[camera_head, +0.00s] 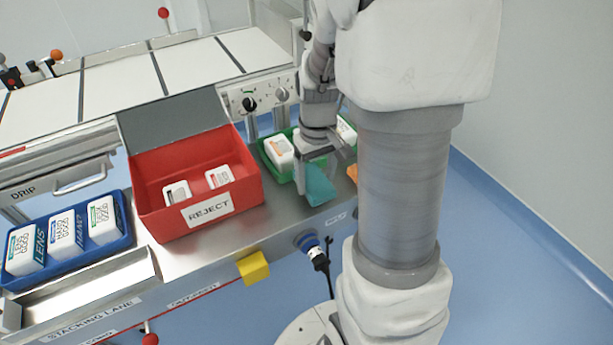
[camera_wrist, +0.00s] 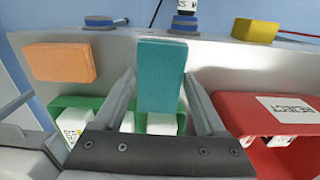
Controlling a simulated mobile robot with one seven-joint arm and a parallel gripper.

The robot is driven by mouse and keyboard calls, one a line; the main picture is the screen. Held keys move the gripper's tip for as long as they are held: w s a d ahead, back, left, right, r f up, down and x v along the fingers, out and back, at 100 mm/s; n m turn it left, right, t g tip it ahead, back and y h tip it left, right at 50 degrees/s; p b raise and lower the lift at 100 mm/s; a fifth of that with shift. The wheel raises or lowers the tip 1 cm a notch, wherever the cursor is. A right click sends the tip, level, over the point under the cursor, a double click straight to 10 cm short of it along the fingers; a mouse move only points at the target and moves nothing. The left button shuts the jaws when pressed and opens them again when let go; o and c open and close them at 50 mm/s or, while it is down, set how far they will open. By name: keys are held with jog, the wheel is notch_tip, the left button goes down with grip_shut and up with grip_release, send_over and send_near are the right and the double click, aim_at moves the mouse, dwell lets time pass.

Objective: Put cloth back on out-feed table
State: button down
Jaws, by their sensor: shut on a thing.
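A teal cloth, a flat folded block (camera_head: 319,185), is at my gripper (camera_head: 313,172) near the front edge of the steel out-feed table (camera_head: 240,230). In the wrist view the teal cloth (camera_wrist: 162,75) stands between the two fingers of my gripper (camera_wrist: 160,88), which is shut on it. The cloth looks tilted in the head view. I cannot tell whether its lower end touches the table. An orange block (camera_wrist: 60,62) lies on the table beside it, apart from the fingers; it is mostly hidden behind my arm in the head view (camera_head: 352,173).
A red REJECT bin (camera_head: 155,222) with white packs stands left of my gripper. A green tray (camera_head: 268,160) with white packs is just behind it. A blue tray (camera_head: 120,246) holds packs at the left. A yellow block (camera_head: 253,268) sits at the front edge.

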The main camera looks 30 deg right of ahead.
aim_at(316, 183)
jog(key=shift+f+b, duration=0.7)
jog(key=shift+f, duration=1.1)
jog(key=shift+f, duration=0.2)
grip_release()
